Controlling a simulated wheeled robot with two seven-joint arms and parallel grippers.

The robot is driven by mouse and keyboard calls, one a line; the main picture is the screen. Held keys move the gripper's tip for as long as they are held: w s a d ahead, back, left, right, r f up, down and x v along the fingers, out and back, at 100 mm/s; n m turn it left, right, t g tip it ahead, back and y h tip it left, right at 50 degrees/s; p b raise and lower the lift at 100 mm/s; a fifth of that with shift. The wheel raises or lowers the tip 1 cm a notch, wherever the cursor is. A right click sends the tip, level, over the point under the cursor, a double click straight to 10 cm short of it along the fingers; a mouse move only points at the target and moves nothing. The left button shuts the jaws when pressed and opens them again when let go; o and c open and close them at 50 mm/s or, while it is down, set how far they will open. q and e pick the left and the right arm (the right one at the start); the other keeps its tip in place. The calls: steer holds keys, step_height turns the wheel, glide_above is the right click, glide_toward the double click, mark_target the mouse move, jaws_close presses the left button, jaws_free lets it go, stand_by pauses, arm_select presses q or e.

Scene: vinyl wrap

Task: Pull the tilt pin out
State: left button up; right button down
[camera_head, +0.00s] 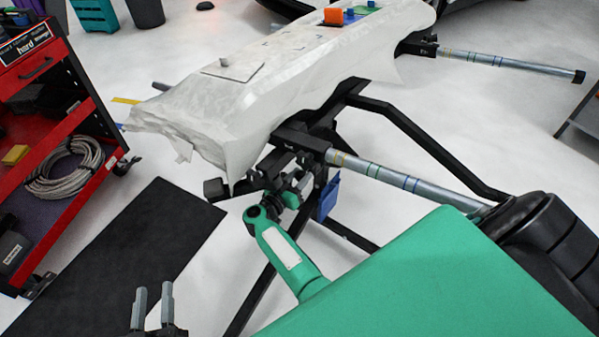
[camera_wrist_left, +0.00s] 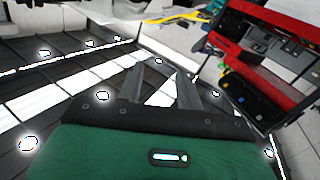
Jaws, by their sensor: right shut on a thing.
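A stand with black brackets and metal tubes (camera_head: 400,180) carries a long part (camera_head: 220,100) draped in white wrap. My right gripper (camera_head: 302,184) is at the black bracket below the near end of the wrapped part. Its grey fingers are shut on the tilt pin, which is too small and too covered to make out clearly. My left gripper (camera_head: 153,296) is at the bottom of the head view, away from the stand. Its two fingers are apart and empty. They also show apart in the left wrist view (camera_wrist_left: 160,88).
A red tool cart (camera_head: 60,130) with coiled cable stands at the left. A black mat (camera_head: 120,250) lies on the floor. A blue tag-like piece (camera_head: 328,196) hangs beside the right gripper.

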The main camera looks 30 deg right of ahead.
steer(key=shift+a, duration=0.25)
arm_select(q)
steer(key=shift+s+d+f+g, duration=0.1)
steer(key=shift+s+f+g, duration=0.25)
steer(key=shift+f, duration=0.2)
steer(key=shift+s+d+f+g, duration=0.1)
steer(key=shift+s+f+g, duration=0.2)
steer(key=shift+f, duration=0.25)
arm_select(e)
steer(key=c, duration=1.1)
jaws_free()
steer(key=shift+a, duration=0.1)
steer(key=shift+o, duration=0.5)
steer(key=shift+s, duration=0.1)
arm_select(q)
steer(key=shift+a, duration=0.1)
